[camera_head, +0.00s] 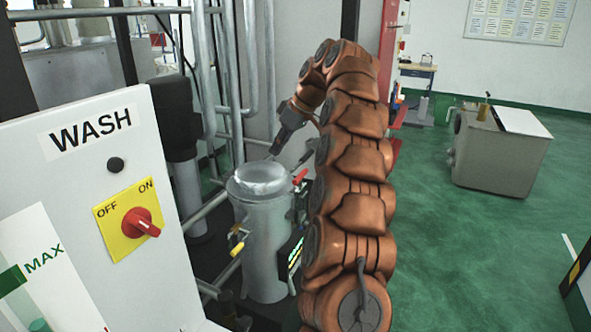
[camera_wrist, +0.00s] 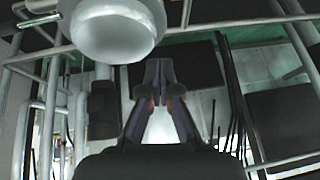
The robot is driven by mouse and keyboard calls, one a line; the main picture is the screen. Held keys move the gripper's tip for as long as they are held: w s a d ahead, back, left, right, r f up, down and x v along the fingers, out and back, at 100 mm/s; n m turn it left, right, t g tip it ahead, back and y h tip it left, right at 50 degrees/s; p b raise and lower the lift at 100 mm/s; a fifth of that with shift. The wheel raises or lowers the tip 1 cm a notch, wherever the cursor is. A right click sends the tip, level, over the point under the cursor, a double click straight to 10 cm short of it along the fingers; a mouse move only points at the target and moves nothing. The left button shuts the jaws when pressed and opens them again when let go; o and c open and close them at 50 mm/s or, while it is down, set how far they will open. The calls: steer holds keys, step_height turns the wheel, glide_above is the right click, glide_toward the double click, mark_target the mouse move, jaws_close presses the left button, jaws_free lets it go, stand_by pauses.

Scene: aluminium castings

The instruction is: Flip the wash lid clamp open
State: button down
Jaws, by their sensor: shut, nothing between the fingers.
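The wash vessel (camera_head: 264,245) is an upright grey metal cylinder with a pale round lid (camera_head: 262,178) on top. A red handle (camera_head: 299,176) sits at the right of the lid's rim; it looks like the clamp, but its exact position is too small to tell. My gripper (camera_head: 272,155) is just above the lid, pointing down and left, apart from the red handle. In the wrist view my gripper (camera_wrist: 159,68) is shut and empty. A pale round metal shape (camera_wrist: 113,33), probably the lid, is up and left of the fingertips there. No clamp shows clearly in that view.
A white WASH panel (camera_head: 95,140) with a red switch (camera_head: 141,222) stands at left. A yellow handle (camera_head: 237,249) is low on the vessel's left. Metal pipes (camera_head: 235,80) rise behind it. Green floor (camera_head: 450,260) is clear at right, before a grey tank (camera_head: 495,155).

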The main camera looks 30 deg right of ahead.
steer(key=w+d+t, duration=0.1)
steer(key=d, duration=0.6)
steer(key=shift+d+f+h, duration=0.35)
steer(key=shift+h, duration=0.05)
glide_above(290, 179)
steer(key=shift+s+d+f+b, duration=0.15)
steer(key=shift+f+b, duration=0.15)
steer(key=shift+f, duration=1.8)
steer(key=p+x, duration=0.1)
steer(key=x, duration=0.4)
steer(key=shift+s+d+f+p, duration=0.15)
steer(key=shift+s+d+p, duration=0.25)
steer(key=shift+s+d, duration=0.35)
steer(key=shift+s+d+f+p, duration=0.15)
steer(key=shift+s+d, duration=0.05)
steer(key=shift+s, duration=0.25)
steer(key=shift+s+d+f+p, duration=0.15)
steer(key=shift+s, duration=0.3)
steer(key=shift+s+f+b, duration=0.1)
steer(key=shift+b, duration=0.2)
